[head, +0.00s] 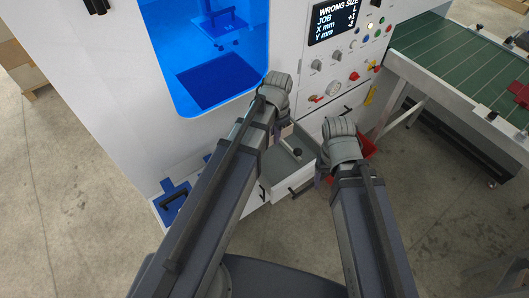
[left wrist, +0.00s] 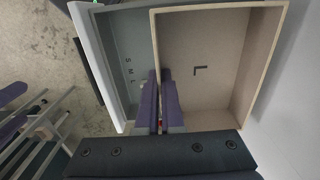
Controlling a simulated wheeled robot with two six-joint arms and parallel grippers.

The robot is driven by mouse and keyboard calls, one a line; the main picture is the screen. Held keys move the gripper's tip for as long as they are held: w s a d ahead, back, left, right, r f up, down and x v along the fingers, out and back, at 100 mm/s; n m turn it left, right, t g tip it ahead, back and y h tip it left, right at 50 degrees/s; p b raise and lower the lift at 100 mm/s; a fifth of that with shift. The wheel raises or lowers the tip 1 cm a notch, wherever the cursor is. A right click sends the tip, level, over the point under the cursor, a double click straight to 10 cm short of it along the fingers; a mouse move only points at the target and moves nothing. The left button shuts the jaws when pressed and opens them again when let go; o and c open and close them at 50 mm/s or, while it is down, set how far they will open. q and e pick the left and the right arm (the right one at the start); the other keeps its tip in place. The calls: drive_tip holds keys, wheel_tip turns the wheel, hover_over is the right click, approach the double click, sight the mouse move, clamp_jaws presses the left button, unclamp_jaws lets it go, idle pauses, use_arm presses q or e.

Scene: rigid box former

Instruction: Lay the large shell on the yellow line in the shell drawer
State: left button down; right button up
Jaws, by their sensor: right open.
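The large shell (left wrist: 215,60) is a tan open box with a black L on its floor, seen in the left wrist view. In the head view only a small tan piece of the shell (head: 287,131) shows beside my left wrist. The open shell drawer (head: 284,163) is grey inside; its S, M, L marks show in the left wrist view, next to the shell. I cannot tell whether the shell touches the drawer floor. No yellow line is visible. My right gripper (head: 321,174) is open, by the drawer's right side.
The white machine has a blue-lit window (head: 205,60) and a control panel (head: 345,50) whose screen reads WRONG SIZE. A red bin (head: 366,147) sits behind my right wrist. A blue handled part (head: 174,200) is at the lower left. A green conveyor (head: 460,60) stands at the right.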

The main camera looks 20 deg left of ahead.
use_arm(q)
drive_tip(key=b, duration=1.2)
approach(268, 157)
drive_tip(key=s+d+f, duration=0.1)
drive_tip(key=d+f, duration=0.1)
drive_tip(key=f, duration=0.1)
drive_tip(key=s+d+f, duration=0.1)
drive_tip(key=f, duration=0.1)
drive_tip(key=shift+s+f, duration=0.1)
drive_tip(key=shift+s, duration=0.2)
drive_tip(key=shift+p, duration=0.4)
drive_tip(key=shift+w+a, duration=0.25)
drive_tip(key=w+a, duration=0.2)
drive_tip(key=shift+a+f+b, duration=0.3)
drive_tip(key=shift+a+b, duration=0.05)
drive_tip(key=shift+b, duration=0.05)
drive_tip(key=shift+f+b, duration=0.3)
drive_tip(key=shift+b, duration=0.05)
drive_tip(key=shift+r, duration=0.15)
drive_tip(key=c, duration=1.5)
unclamp_jaws()
drive_tip(key=shift+f, duration=0.2)
drive_tip(key=o, duration=0.4)
